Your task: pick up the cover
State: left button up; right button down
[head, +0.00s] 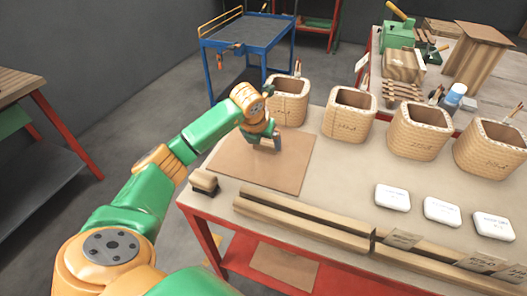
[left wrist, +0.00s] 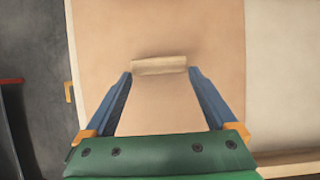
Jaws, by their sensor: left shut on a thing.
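The cover (head: 285,175) is a flat brown square sheet at the left end of the table. It also fills much of the left wrist view (left wrist: 165,30). A short pale wooden handle (left wrist: 159,66) is on it. My left gripper (head: 270,143) reaches down over the cover's far part. In the left wrist view its two blue fingers (left wrist: 160,74) are shut on the handle, one at each end. The cover looks flat and level; I cannot tell whether it touches the table. My right gripper is not in view.
Long wooden bars (head: 300,222) lie along the front edge, with a small dark-based block (head: 204,181) at the left corner. White boxes (head: 392,197) lie to the right. A blue cart (head: 247,45) stands behind.

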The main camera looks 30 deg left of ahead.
aim_at(270, 159)
pick_arm(q)
jog(key=shift+s+d+f, duration=0.25)
jog(key=shift+s+f, duration=0.15)
jog(key=shift+f, duration=0.35)
jog(key=shift+c, duration=0.3)
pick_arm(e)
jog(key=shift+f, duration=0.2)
pick_arm(q)
jog(key=shift+w+r, duration=0.1)
jog(key=shift+r, duration=0.1)
jog(key=shift+w+a+r+g+b, duration=0.15)
jog(key=shift+w+r+b, duration=0.15)
jog(key=shift+r, duration=0.25)
jog(key=shift+w+d+r+g+b, duration=0.1)
jog(key=shift+w+r+g+b, duration=0.15)
jog(key=shift+r, duration=0.3)
grip_shut()
jog(key=s+d+r+p, duration=0.1)
jog(key=s+d+r, duration=0.5)
jog(key=d+r, duration=0.3)
jog(key=shift+s+d+r+p, duration=0.2)
jog(key=shift+d+r+p, duration=0.15)
jog(key=shift+d, duration=0.85)
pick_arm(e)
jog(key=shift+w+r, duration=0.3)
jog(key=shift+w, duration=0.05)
